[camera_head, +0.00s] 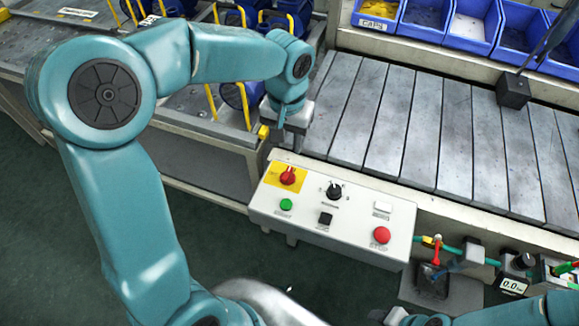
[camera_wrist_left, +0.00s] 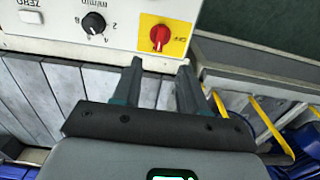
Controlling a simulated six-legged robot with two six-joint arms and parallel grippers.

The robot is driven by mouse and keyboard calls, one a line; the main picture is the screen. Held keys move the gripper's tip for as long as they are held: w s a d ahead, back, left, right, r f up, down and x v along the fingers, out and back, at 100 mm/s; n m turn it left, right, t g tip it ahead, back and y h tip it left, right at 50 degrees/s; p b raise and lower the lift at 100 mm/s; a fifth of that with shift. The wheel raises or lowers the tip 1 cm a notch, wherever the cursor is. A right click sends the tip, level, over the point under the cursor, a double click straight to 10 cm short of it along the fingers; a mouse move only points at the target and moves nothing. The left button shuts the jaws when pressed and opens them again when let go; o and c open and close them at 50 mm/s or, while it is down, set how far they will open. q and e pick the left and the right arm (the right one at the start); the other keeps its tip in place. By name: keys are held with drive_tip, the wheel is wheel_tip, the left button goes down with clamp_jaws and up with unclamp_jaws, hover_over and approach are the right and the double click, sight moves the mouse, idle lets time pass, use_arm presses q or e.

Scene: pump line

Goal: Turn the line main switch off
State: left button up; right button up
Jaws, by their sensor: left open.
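The line main switch (camera_head: 288,175) is a red rotary knob on a yellow plate at the upper left of a pale control box (camera_head: 335,217). It also shows in the left wrist view (camera_wrist_left: 159,37), just beyond the fingertips. Which setting the knob points to is hard to read. My left gripper (camera_head: 292,124) is above the box's far edge in the head view, apart from the knob. In the left wrist view its two fingers (camera_wrist_left: 161,66) are spread with nothing between them, roughly lined up with the knob.
The box also carries a black selector (camera_head: 334,190), a green button (camera_head: 286,205), a black button (camera_head: 325,219), a white button (camera_head: 383,207) and a red stop button (camera_head: 381,235). A slatted conveyor (camera_head: 430,130) lies behind; blue bins (camera_head: 471,27) stand beyond it.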

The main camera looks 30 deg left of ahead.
sight(287, 173)
use_arm(q)
wheel_tip(287, 173, down, 12)
drive_tip(key=shift+f, duration=0.1)
drive_tip(key=shift+a, duration=0.1)
clamp_jaws()
